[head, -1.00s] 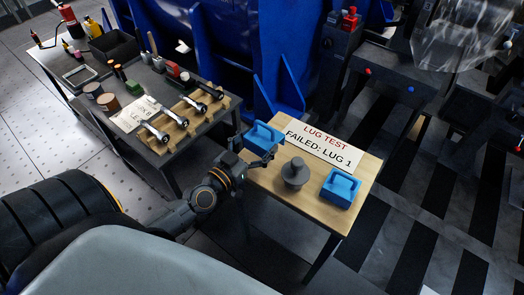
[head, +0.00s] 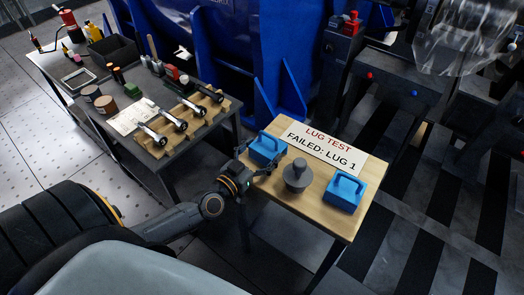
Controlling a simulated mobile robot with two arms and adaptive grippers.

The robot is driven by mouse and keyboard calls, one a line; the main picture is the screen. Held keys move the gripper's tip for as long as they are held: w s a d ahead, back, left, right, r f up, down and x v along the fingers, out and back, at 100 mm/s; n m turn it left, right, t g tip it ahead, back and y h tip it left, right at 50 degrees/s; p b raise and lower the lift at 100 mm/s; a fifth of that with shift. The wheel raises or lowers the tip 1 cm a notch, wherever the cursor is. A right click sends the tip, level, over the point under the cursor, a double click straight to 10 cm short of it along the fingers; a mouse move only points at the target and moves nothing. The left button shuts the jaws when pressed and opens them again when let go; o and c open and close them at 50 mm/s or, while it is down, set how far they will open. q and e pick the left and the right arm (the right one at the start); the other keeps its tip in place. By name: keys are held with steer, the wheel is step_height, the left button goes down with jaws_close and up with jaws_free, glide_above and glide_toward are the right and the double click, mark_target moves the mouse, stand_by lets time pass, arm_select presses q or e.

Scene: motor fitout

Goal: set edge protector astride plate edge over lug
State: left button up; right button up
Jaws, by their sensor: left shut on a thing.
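Two blue edge protectors are at the small wooden-topped table (head: 325,222). One protector (head: 267,147) is at its left end, the other (head: 344,191) stands on its right side. My left gripper (head: 262,163) reaches in from the left and is shut on the left protector. One finger shows on its near side; part of the grip is hard to make out. I cannot tell whether this protector still touches the tabletop. My right gripper is not in view. I cannot pick out the lug or plate edge for certain; a large blue steel structure (head: 225,55) stands behind.
A grey knobbed object (head: 297,176) stands between the protectors, close to my left gripper. A "LUG TEST FAILED: LUG 1" sign (head: 320,148) lies along the table's back. A dark workbench (head: 190,155) with tools and a wooden rack (head: 182,128) is at left.

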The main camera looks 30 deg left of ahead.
arm_select(q)
steer(key=o, duration=1.1)
steer(key=shift+c, duration=0.2)
steer(key=shift+r, duration=0.1)
steer(key=s+a, duration=0.1)
steer(key=s, duration=1.1)
